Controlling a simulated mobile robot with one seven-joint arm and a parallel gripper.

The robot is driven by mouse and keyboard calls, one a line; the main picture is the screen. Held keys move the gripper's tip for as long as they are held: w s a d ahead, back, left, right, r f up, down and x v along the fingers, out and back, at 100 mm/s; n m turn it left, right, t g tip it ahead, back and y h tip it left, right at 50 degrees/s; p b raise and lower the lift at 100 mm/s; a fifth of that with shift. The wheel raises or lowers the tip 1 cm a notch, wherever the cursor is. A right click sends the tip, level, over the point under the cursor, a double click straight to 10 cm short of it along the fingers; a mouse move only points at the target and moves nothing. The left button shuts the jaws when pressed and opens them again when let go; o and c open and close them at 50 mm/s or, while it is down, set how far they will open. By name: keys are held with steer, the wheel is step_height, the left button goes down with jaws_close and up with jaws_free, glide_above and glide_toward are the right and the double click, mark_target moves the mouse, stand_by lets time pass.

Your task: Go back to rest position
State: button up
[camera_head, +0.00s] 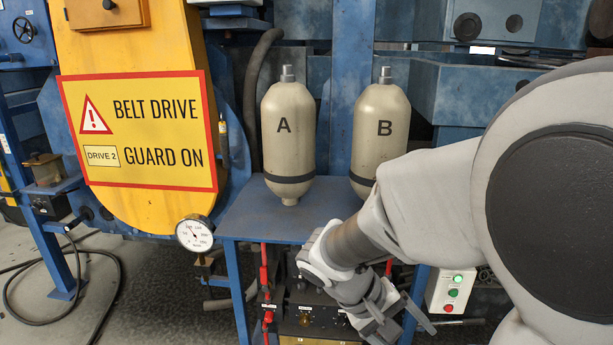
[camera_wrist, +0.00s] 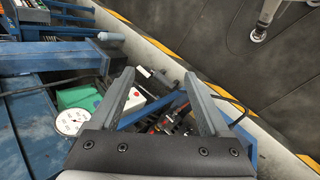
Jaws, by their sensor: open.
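My gripper (camera_head: 402,322) hangs at the end of my arm in the lower right of the head view, in front of the blue stand. In the wrist view my gripper (camera_wrist: 158,77) shows two grey fingers spread apart. Nothing is held between them. Small fittings and dark hardware show behind the gap, at a distance that I cannot judge. My arm covers the right part of the head view and hides part of the stand and the lower right of tank B.
Tanks A (camera_head: 288,130) and B (camera_head: 380,125) stand upright on the blue stand (camera_head: 250,215). A yellow belt guard (camera_head: 125,45) and a dial gauge (camera_head: 194,233) are left. A button box (camera_head: 452,290) is beside my gripper. Open floor (camera_wrist: 275,60) shows right in the wrist view.

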steer(key=s+a+r+m+t+y+p, duration=0.1)
steer(key=s+r+t+y+p, duration=0.1)
steer(key=s+r+y, duration=0.2)
steer(key=s+a+r+m+t+y+p, duration=0.1)
steer(key=s+r, duration=0.4)
steer(key=r, duration=0.5)
steer(key=shift+a+r+m+t+y+p, duration=0.35)
steer(key=shift+r+m+t+y+p, duration=0.1)
steer(key=shift+t+y, duration=0.85)
steer(key=shift+f, duration=0.1)
stand_by(0.5)
